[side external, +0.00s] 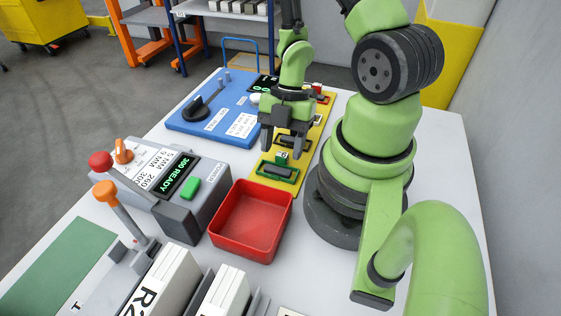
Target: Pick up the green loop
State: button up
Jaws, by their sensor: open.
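A green rectangular loop (262,171) lies at the near end of the yellow board (262,187), around a dark grey bar. A small green block with a white mark (282,157) is at its far edge. My gripper (285,147) points down over the board, just beyond the loop in the picture. Its two fingers are apart, with nothing seen held between them. Its exact height above the board cannot be told. The gripper hides part of the board behind it.
Darker loops (294,140) and a red piece (321,98) lie farther along the board. A red bin (250,246) stands in front. A blue panel (222,85) with a black lever and a grey control box (205,205) are to the left.

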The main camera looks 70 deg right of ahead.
jog(key=shift+x, duration=1)
jog(key=c, duration=1)
jog(key=shift+r, duration=0.15)
